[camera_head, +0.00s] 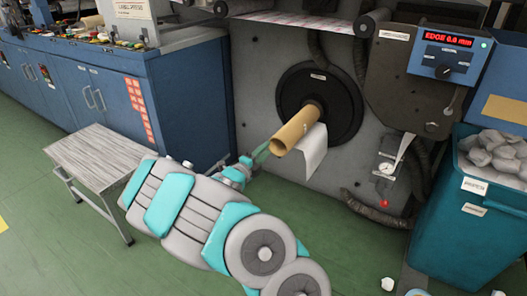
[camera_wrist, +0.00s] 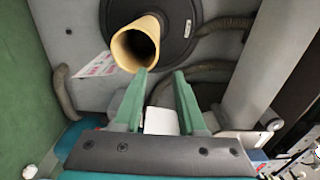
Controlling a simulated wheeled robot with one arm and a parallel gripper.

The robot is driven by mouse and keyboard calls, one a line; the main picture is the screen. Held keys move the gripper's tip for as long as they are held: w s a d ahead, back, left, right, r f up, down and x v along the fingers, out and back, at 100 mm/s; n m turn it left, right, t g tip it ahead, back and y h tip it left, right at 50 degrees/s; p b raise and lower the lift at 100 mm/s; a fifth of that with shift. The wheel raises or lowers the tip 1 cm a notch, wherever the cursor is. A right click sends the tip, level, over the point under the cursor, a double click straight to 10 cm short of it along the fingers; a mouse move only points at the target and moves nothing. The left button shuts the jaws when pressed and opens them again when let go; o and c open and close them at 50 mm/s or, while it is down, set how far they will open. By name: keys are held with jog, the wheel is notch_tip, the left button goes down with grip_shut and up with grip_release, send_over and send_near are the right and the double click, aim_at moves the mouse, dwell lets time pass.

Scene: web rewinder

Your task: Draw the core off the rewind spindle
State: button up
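The tan cardboard core (camera_head: 296,131) sits on the rewind spindle, sticking out from a round black disc (camera_head: 343,108) on the grey machine face. In the wrist view the core (camera_wrist: 120,45) shows its open, dark end, above the fingers; the spindle itself is hidden. A white web tail (camera_head: 313,150) hangs beside the core. My gripper (camera_head: 262,152) is just left of the core's free end in the head view. In the wrist view my gripper (camera_wrist: 160,73) has its two green fingers apart with nothing held. The left fingertip is close below the core's rim; I cannot tell whether they touch.
A grey slatted table (camera_head: 100,155) stands at left before a blue cabinet (camera_head: 115,95). A teal bin (camera_head: 470,235) of grey scraps stands at right. A dark hose (camera_head: 375,212) runs low along the machine. The green floor between is mostly clear.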

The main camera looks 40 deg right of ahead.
aim_at(280, 136)
jog(key=shift+w+f+x, duration=0.1)
jog(key=shift+x, duration=2.85)
jog(key=shift+w+f+x, duration=0.1)
jog(key=shift+x, duration=2.9)
jog(key=shift+a, duration=0.1)
jog(key=shift+c, duration=0.3)
grip_shut()
jog(key=shift+r, duration=0.25)
